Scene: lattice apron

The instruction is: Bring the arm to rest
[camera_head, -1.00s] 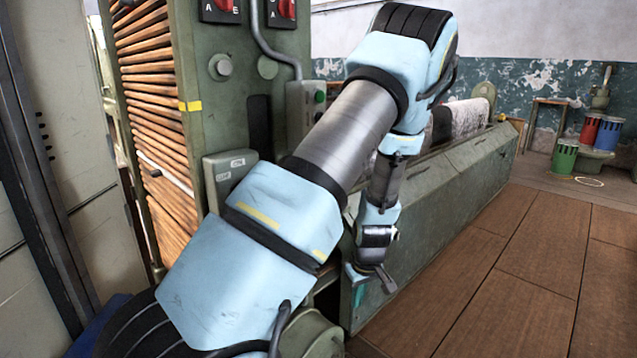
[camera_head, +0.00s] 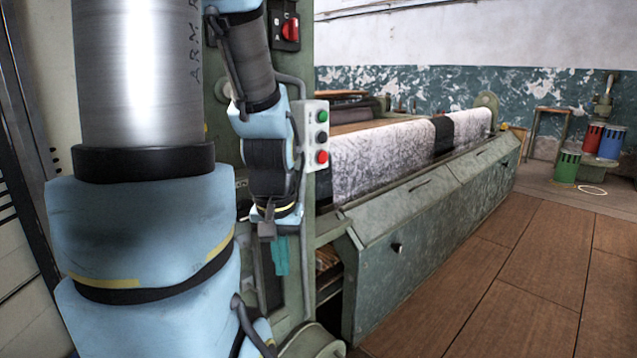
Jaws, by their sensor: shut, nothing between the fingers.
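My arm fills the left of the head view, with its light blue and grey links upright and close to the camera. My gripper (camera_head: 275,243) hangs at the end of the folded-in wrist, pointing down, in front of the green machine's side. It is shut and holds nothing. A grey piece and a teal piece show at its tip. The near arm link hides part of the machine behind it.
A control box (camera_head: 314,136) with green and red buttons is just right of my wrist. The long green machine bed (camera_head: 430,225) carries speckled cloth (camera_head: 385,160). Plank floor (camera_head: 490,290) at right is clear. Coloured bins (camera_head: 592,138) stand far right.

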